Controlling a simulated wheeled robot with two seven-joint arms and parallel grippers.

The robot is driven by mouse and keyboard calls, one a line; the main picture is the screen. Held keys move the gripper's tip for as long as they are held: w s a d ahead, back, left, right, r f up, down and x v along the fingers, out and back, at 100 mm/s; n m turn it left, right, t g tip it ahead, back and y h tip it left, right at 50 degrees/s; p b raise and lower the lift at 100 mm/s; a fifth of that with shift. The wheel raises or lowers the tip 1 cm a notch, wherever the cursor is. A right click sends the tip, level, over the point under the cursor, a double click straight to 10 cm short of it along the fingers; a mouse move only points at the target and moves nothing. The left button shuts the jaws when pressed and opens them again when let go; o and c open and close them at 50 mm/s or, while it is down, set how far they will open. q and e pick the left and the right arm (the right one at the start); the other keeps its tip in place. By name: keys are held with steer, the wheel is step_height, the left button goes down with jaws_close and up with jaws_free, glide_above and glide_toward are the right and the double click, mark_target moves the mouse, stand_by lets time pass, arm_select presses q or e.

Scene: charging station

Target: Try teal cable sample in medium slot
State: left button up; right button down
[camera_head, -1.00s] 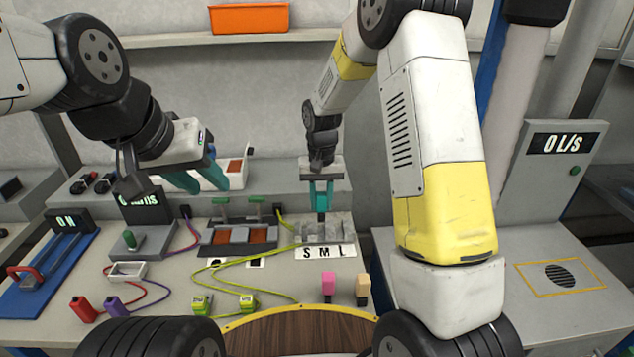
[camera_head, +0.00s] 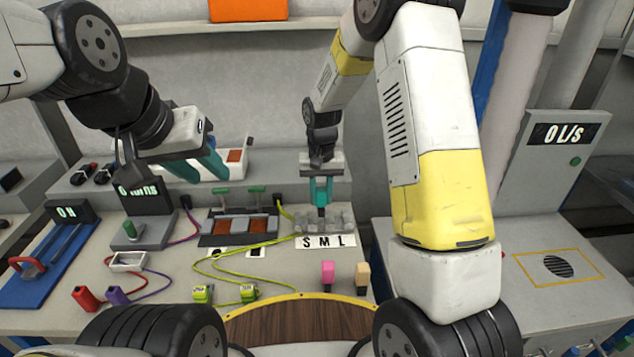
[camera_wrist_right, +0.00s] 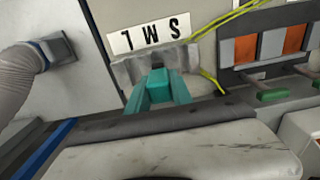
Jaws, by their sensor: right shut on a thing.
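My right gripper (camera_head: 320,203) points down at the grey slotted block (camera_head: 342,221) behind the S M L label (camera_head: 325,241). Its teal fingers are shut and line up with the middle, M part of the block. In the right wrist view the fingers (camera_wrist_right: 158,88) are at the block (camera_wrist_right: 122,72). My left gripper (camera_head: 196,168) is open and empty, above the back of the bench at the left.
A pink block (camera_head: 327,272) and a tan block (camera_head: 362,276) stand in front of the label. Yellow-green cables (camera_head: 240,276) run across the bench to the left. A rack with orange panels (camera_head: 238,228) stands left of the slotted block.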

mark_target(321, 189)
steer(key=shift+f, duration=2.25)
stand_by(0.3)
steer(key=c, duration=1.1)
jaws_free()
steer(key=shift+o, duration=0.2)
steer(key=shift+r, duration=3.9)
